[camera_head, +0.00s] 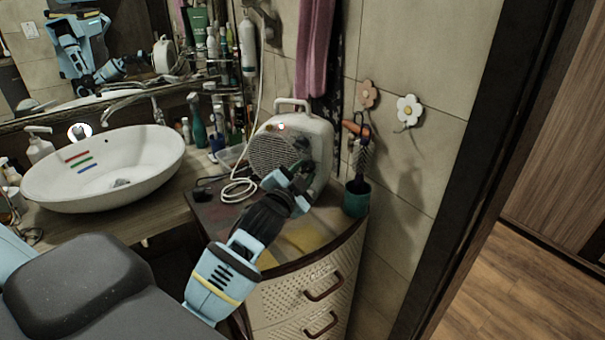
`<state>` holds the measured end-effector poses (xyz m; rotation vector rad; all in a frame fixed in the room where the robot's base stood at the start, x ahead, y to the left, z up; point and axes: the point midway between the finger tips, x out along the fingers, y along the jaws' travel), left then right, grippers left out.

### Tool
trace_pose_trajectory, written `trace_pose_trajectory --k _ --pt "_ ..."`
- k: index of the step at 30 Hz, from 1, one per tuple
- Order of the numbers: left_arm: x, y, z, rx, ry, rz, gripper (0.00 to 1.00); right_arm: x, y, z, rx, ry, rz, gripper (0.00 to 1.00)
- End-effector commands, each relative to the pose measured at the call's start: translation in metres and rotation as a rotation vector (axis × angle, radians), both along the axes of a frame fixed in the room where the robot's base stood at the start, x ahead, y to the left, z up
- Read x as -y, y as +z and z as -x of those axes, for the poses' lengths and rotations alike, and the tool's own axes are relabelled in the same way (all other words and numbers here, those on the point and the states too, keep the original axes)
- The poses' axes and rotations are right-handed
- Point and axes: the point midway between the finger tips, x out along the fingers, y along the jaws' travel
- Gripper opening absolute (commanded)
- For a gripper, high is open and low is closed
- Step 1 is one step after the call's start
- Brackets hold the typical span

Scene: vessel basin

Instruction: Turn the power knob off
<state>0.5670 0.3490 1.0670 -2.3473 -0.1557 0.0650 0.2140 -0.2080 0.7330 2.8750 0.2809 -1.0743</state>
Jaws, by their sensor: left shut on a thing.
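A cream-white fan heater (322,138) with a round grille and a top handle stands on the cabinet beside the basin. A small red light shows near the top of its front. My left arm reaches in from below, and my left gripper (303,170) is at the right part of the heater's front. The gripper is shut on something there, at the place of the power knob. The knob itself is hidden behind the gripper. My right gripper is not in view.
A white vessel basin (160,155) stands on the counter at left, with several bottles behind it. A white cable (238,188) lies coiled left of the heater. A green cup (356,200) with a brush stands close on the right. The drawer cabinet (300,290) is below.

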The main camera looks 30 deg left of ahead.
Motion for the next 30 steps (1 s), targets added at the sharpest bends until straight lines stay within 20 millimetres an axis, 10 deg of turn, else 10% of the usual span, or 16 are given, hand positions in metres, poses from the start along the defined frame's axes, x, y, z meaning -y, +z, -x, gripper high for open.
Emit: trace_pose_trajectory --k 30 --pt "0.0008 -0.0003 -0.0002 0.082 0.0 0.619 0.06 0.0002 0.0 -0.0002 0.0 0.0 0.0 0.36"
